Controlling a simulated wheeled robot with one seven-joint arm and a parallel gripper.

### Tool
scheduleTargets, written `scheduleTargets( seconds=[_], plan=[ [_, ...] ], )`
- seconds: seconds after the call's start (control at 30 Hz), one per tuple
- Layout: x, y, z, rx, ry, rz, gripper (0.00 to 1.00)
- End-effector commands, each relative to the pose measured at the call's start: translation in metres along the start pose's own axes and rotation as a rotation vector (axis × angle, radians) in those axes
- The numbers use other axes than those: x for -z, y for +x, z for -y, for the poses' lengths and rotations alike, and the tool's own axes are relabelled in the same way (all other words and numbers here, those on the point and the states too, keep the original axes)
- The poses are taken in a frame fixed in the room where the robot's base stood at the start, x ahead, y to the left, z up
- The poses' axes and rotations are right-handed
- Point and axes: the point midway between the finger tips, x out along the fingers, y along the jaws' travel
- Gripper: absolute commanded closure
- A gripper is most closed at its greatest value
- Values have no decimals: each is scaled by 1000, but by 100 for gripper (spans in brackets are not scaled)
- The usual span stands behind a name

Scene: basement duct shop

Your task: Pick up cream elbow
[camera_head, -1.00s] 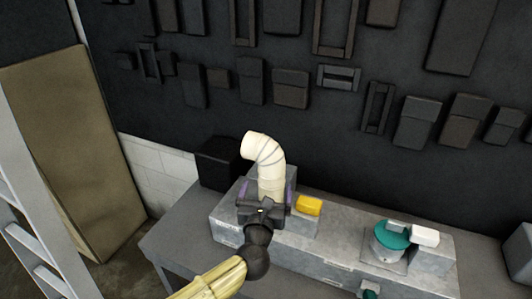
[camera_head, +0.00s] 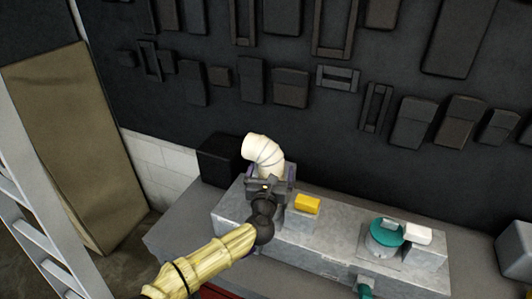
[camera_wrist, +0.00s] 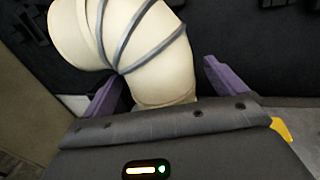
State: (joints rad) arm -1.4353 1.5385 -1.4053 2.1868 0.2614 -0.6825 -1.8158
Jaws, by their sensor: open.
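The cream elbow (camera_head: 264,152) stands upright on the grey metal surface of the bench, its upper end bending to the left. My gripper (camera_head: 270,175) is in front of its lower part, with the purple fingers on either side of it. In the wrist view, the cream elbow (camera_wrist: 150,55) with grey seam bands fills the upper middle, and its lower end lies between the two purple fingers of my gripper (camera_wrist: 160,90). The jaws are open, with a gap visible on the right side. The elbow's base is hidden behind my gripper.
A yellow block (camera_head: 307,204) sits just right of my gripper. A teal-topped round item (camera_head: 387,234) and a white block (camera_head: 417,233) stand further right. A black box (camera_head: 218,158) is behind left. A dark wall with mounted shapes rises behind.

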Motion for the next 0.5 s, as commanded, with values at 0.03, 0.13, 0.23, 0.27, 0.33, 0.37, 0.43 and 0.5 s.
scheduleTargets(
  seconds=[0.03, 0.13, 0.23, 0.27, 0.33, 0.37, 0.43, 0.5],
  plan=[
    [-5, 9, 0, 0, -1, 0, 4],
    [-2, 19, 0, 0, -1, -1, 4],
    [0, 22, 0, 0, 0, 0, 4],
    [0, 22, 0, 0, 0, 0, 4],
    [0, 21, 0, 0, 0, 0, 4],
    [0, 21, 0, 0, 0, 0, 4],
    [0, 22, 0, 1, 0, 0, 4],
    [0, 22, 1, 2, 0, 0, 4]
  ],
)
